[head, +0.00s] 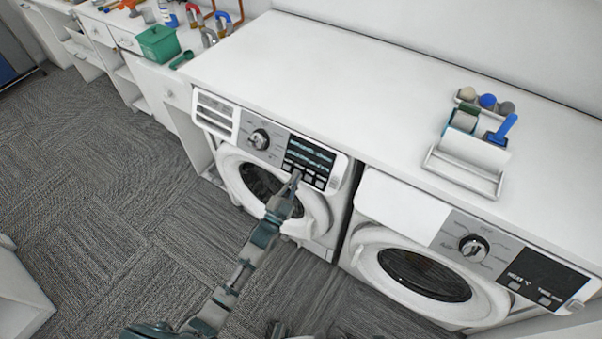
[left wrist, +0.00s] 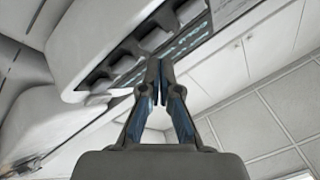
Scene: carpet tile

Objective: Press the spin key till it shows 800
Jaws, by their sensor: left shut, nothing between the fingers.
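The left washing machine (head: 270,195) has a round dial (head: 260,139) and a dark display (head: 310,155) with lit lines of text, too small to read. A row of several grey keys (head: 319,183) runs below the display. My left gripper (head: 296,174) is shut and empty, with its tips at this row, hiding part of it. In the left wrist view the shut fingertips (left wrist: 158,64) are close to the keys (left wrist: 155,38) and the lit display (left wrist: 190,38). I cannot tell whether they touch a key. My right gripper is not in view.
A second machine (head: 425,270) with a dark display stands to the right. A green bin (head: 158,43) and tools are at the back left. Carpeted floor (head: 110,200) lies open at left.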

